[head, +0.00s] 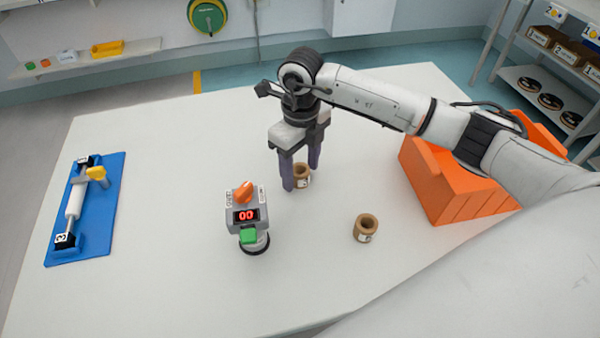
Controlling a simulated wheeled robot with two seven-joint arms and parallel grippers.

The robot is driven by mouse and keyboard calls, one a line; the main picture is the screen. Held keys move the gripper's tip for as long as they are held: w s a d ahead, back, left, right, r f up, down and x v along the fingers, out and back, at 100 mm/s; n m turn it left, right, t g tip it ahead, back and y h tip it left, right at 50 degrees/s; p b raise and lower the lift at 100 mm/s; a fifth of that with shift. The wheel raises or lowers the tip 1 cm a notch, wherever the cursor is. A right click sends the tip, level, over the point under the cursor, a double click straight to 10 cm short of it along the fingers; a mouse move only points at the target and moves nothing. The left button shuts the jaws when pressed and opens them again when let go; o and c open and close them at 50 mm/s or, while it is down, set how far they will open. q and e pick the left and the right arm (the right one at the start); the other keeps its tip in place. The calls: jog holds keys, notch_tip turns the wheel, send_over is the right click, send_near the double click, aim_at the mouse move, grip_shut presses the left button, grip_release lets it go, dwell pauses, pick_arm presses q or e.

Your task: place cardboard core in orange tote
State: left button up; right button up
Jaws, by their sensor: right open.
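Two brown cardboard cores stand upright on the white table. One core (303,178) is at the middle, directly below and partly behind the fingers of my right gripper (301,176). The other core (366,228) stands apart, nearer to me and to the right. My right gripper is open and points down, its fingers at the first core; I cannot tell whether they touch it. The orange tote (441,184) sits at the right side of the table, partly hidden behind my right arm. My left gripper is not in view.
A grey counter device (246,215) with an orange knob, a red display and a green button stands left of the cores. A blue fixture (98,215) with a white roller lies at the table's left. Bare table (170,150) lies between them. Shelves (545,85) stand behind at right.

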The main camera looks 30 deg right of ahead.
jog(key=c, duration=1.2)
jog(key=shift+c, duration=0.2)
